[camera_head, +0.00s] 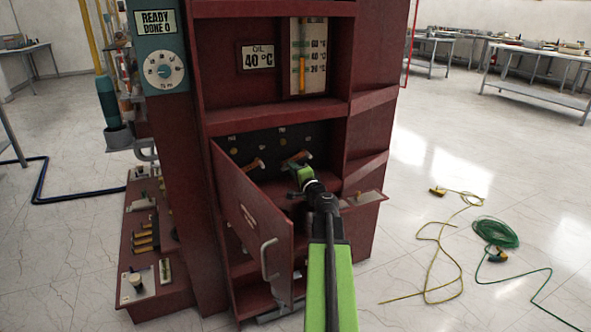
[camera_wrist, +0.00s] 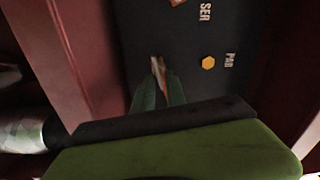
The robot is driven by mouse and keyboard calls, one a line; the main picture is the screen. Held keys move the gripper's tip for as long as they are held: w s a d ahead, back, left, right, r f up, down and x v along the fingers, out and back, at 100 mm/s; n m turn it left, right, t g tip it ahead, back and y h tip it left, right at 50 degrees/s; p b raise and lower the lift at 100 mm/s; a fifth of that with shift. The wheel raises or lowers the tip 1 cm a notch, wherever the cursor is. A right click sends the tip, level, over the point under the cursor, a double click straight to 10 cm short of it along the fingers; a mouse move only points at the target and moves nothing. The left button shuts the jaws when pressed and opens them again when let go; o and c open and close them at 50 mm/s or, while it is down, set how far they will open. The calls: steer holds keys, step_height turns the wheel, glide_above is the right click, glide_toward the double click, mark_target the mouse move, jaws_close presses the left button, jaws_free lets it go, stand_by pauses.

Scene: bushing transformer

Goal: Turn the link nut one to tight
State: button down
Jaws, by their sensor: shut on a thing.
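A dark terminal panel (camera_head: 272,142) sits inside the open lower bay of the red cabinet. Two copper-coloured links, one on the left (camera_head: 254,165) and one on the right (camera_head: 297,158), lie slanted on it. My gripper (camera_head: 296,172) reaches into the bay at the right link. In the wrist view its green fingertips (camera_wrist: 160,94) are shut at the end of a copper-coloured link (camera_wrist: 158,70), on what seems to be link nut one, mostly hidden between them. A yellow hexagonal stud or nut (camera_wrist: 208,62) stands apart, beside the letters "PAR". "SER" is lettered farther up.
The cabinet door (camera_head: 252,215) with its handle (camera_head: 268,258) stands open left of my arm. A yellow cable (camera_head: 440,240) and green cable (camera_head: 495,233) lie on the floor at right. The display (camera_head: 156,22) reads "READY DONE 0".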

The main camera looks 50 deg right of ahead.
steer(key=shift+d+f+m, duration=0.1)
steer(key=shift+d+m, duration=0.05)
steer(key=shift+m, duration=0.85)
steer(key=c, duration=1.6)
jaws_free()
